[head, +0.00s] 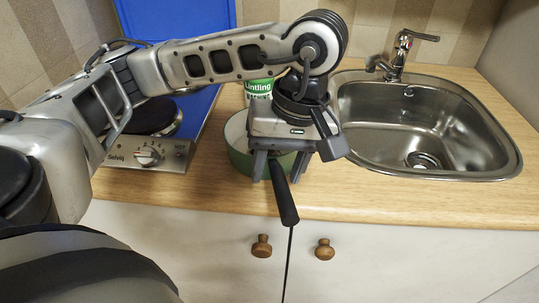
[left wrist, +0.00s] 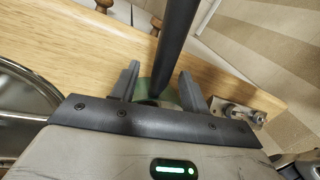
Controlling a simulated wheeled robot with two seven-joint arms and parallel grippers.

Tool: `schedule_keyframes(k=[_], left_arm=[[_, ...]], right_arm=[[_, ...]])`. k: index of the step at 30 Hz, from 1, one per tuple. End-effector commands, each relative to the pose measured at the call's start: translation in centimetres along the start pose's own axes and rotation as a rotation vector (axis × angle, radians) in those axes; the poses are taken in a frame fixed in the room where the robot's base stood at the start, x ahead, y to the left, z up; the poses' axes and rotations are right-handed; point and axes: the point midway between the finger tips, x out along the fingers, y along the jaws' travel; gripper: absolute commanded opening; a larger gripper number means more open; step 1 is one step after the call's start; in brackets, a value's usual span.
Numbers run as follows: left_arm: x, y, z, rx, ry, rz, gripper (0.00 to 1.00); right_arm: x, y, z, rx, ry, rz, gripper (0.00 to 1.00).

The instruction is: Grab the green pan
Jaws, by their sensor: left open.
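The green pan (head: 240,160) stands on the wooden counter between the hob and the sink. Its black handle (head: 285,202) points toward me over the counter's front edge. My left gripper (head: 279,170) is over the pan's near side, pointing down, and hides much of the pan. Its jaws are open, with one finger on each side of the handle. In the left wrist view the handle (left wrist: 176,42) passes between the open fingers (left wrist: 160,85), and a little green of the pan (left wrist: 148,86) shows there. Whether the fingers touch the handle I cannot tell. My right gripper is not in view.
The hob (head: 125,160) with its knob is at the left, its blue lid (head: 190,15) raised. A green and white can (head: 259,87) stands behind the pan. The steel sink (head: 500,165) and tap (head: 396,55) are at the right. Some counter is clear in front of the sink.

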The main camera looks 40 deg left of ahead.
Motion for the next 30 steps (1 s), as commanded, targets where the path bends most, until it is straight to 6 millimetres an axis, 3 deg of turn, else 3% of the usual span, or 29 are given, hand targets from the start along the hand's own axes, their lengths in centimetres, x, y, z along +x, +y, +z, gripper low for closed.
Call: schedule_keyframes(k=[6, 14, 19, 20, 30], left_arm=[[2.9, 0.0, 0.1, 0.000, -0.002, -0.002, 0.46], [3.1, 0.0, 0.1, 0.000, 0.001, 0.001, 0.46], [3.1, 0.0, 0.1, 0.000, 0.001, 0.001, 0.04], [3.1, 0.0, 0.1, 0.000, 0.001, 0.000, 0.00], [2.8, 0.0, 0.0, -0.001, 0.002, 0.002, 0.00]], right_arm=[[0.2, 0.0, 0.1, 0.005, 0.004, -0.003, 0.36], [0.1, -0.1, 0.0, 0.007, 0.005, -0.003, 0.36], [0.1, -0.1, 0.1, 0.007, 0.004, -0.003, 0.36], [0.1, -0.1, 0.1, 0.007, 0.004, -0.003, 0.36], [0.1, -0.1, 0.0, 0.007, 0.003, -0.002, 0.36]])
